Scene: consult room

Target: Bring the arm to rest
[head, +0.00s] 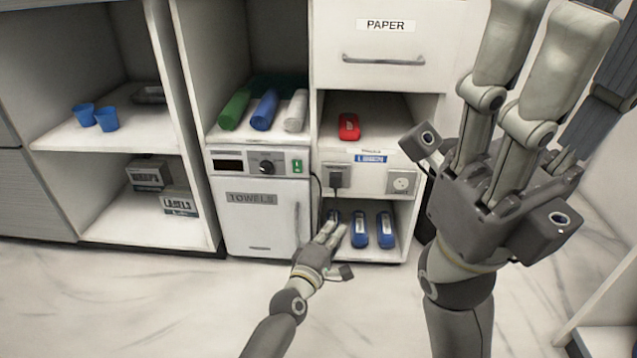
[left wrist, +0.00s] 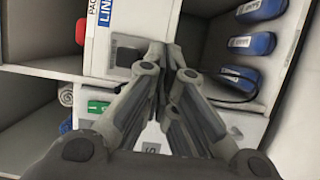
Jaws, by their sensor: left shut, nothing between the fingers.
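My left gripper (head: 332,232) is low in front of the cabinet in the head view, at the end of the arm from the bottom. Its fingers are together with nothing between them, in front of the lower bay of blue bottles (head: 358,230). In the left wrist view its closed fingers (left wrist: 168,55) overlap the cabinet front beside the black plug (left wrist: 125,57). My right gripper (head: 535,70) is large and close at the upper right of the head view, fingers pointing up. Its fingertips reach the top edge, so its opening is unclear.
The cabinet has a towels door (head: 262,225), a paper drawer (head: 385,45) and a socket panel with a black plug (head: 336,180). A red object (head: 349,127), rolled towels (head: 264,109) and blue cups (head: 106,119) sit on shelves. The marble floor (head: 130,300) at lower left is clear.

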